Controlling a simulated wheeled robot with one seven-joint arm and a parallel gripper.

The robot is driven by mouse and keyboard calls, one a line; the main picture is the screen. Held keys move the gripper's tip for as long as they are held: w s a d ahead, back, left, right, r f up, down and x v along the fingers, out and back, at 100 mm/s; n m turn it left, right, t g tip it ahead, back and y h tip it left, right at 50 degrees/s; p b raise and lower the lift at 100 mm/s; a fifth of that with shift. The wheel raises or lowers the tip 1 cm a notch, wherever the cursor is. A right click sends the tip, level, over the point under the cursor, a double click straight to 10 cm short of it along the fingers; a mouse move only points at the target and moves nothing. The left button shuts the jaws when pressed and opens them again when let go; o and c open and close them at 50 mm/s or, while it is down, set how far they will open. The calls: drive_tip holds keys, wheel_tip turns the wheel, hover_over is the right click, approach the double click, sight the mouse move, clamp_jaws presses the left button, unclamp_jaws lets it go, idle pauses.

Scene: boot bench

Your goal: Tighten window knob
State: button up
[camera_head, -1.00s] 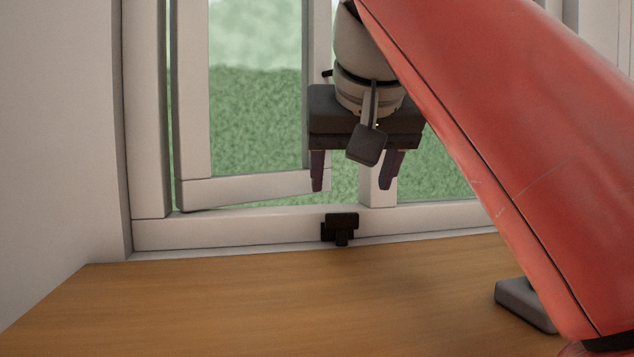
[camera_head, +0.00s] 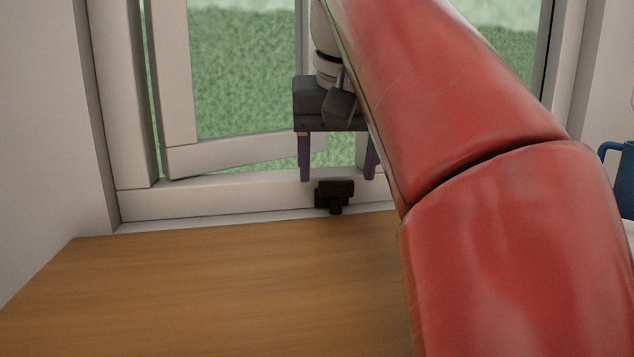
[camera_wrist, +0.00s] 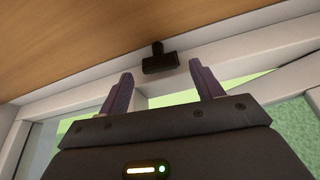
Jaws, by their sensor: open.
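The window knob (camera_head: 335,194) is a small black fitting on the white bottom rail of the window frame, just above the wooden surface. It also shows in the wrist view (camera_wrist: 160,62), upper middle, just beyond the fingertips. My gripper (camera_head: 337,178) points down over the knob, open, with its two dark purple fingers apart. The left fingertip is close to the knob's upper left in the picture. In the wrist view my gripper (camera_wrist: 160,80) has nothing between its fingers. I cannot tell whether the fingers touch the knob; they look apart from it.
The window sash (camera_head: 240,152) at left stands slightly ajar above the bottom rail (camera_head: 210,200). The wooden surface (camera_head: 220,290) in front is clear at the left. A blue object (camera_head: 626,180) shows at the right edge. My red arm covers much of the right side.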

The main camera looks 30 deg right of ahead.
drive_tip(key=shift+x, duration=1.05)
drive_tip(key=shift+c, duration=0.3)
drive_tip(key=c, duration=0.9)
drive_tip(key=shift+r+m, duration=0.15)
drive_tip(key=shift+m, duration=0.15)
drive_tip(key=shift+m+h, duration=0.3)
drive_tip(key=shift+m, duration=0.1)
drive_tip(key=o, duration=1)
drive_tip(key=shift+c, duration=0.2)
